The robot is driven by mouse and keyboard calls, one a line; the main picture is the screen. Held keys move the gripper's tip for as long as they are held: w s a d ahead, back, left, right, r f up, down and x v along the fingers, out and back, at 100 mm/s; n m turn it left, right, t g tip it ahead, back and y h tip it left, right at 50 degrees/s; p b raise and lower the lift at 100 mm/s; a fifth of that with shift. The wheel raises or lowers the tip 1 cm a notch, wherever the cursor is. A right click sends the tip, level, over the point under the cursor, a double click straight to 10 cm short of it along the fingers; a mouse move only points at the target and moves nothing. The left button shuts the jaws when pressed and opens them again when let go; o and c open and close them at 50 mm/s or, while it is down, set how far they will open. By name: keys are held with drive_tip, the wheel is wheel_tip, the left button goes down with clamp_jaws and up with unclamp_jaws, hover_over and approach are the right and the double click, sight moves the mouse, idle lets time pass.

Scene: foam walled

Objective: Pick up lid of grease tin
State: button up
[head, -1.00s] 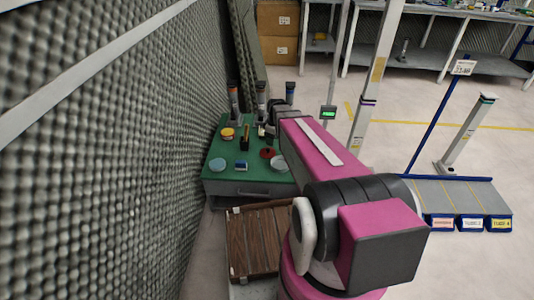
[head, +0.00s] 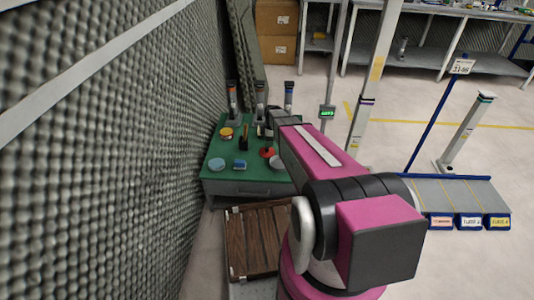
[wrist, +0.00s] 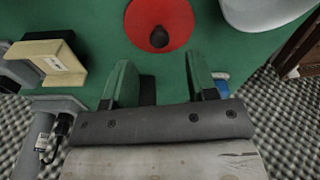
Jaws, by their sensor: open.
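A red round lid with a dark knob (wrist: 152,14) lies on the green bench top, near the top of the wrist view. It shows as a small red disc in the head view (head: 266,152), just left of my arm. I cannot tell from its look alone that it belongs to the grease tin. My gripper (wrist: 160,72) is open and empty, its two green-faced fingers pointing toward the lid with a gap between them. The lid is beyond the fingertips and apart from them. In the head view my arm hides most of the gripper.
The green bench (head: 224,150) stands against the foam wall (head: 110,170). It holds a yellow round tin (head: 226,133), a pale blue dish (head: 216,165), a small blue item (head: 239,165) and a pale dish (wrist: 262,10) near the lid. A yellowish block (wrist: 42,60) is left in the wrist view.

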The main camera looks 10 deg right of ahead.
sight(267, 151)
drive_tip(key=f, duration=0.5)
drive_tip(key=shift+a, duration=0.3)
drive_tip(key=c, duration=1)
